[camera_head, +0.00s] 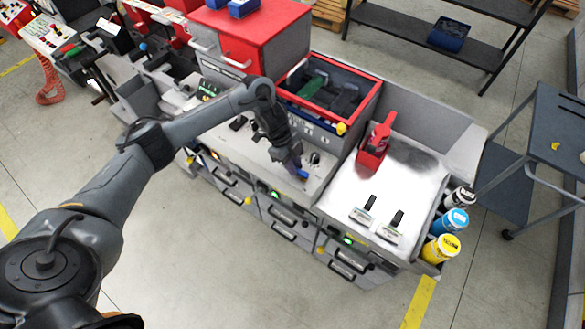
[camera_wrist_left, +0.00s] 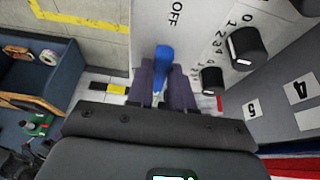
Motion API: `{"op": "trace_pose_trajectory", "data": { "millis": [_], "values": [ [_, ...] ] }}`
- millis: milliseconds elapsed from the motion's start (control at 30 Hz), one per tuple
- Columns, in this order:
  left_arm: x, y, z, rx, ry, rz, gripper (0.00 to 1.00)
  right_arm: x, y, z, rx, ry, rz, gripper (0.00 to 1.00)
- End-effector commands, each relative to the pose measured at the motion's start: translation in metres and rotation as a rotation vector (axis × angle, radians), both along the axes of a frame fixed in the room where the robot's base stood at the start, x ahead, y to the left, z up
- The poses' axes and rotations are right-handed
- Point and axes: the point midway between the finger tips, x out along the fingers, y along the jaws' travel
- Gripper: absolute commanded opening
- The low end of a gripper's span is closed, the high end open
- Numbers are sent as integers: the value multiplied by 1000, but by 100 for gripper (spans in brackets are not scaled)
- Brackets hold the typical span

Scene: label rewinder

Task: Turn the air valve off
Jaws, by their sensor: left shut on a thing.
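The air valve's blue handle (camera_wrist_left: 163,62) sits between the two dark fingers of my left gripper (camera_wrist_left: 162,84) in the left wrist view. The fingers are shut on it. The handle points up the picture toward the printed OFF label, which lies just above it. In the head view the left gripper (camera_head: 296,172) reaches down onto the front part of the machine's light panel, and a small blue part of the valve handle (camera_head: 303,175) shows at its tip. The valve body is hidden by the gripper. My right gripper is not in view.
Black numbered knobs (camera_wrist_left: 246,46) stand close to the right of the handle in the wrist view. In the head view a black knob (camera_head: 315,158) is near the gripper. Behind is a red-rimmed bin (camera_head: 345,70); a red holder (camera_head: 375,145) stands on the white table at right.

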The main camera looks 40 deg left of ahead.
Motion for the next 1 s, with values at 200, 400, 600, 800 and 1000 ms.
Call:
{"op": "trace_pose_trajectory", "data": {
  "millis": [200,400,600,800,1000],
  "values": [
    [2,0,1,-1,-1,-53,0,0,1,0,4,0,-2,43],
    [2,0,1,-1,-2,-51,23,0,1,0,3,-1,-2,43],
    [2,0,1,-1,-1,-49,47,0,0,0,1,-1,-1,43],
    [2,0,1,-1,-1,-48,47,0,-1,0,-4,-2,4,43],
    [2,4,10,1,-3,-47,47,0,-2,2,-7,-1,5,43]
  ]
}}
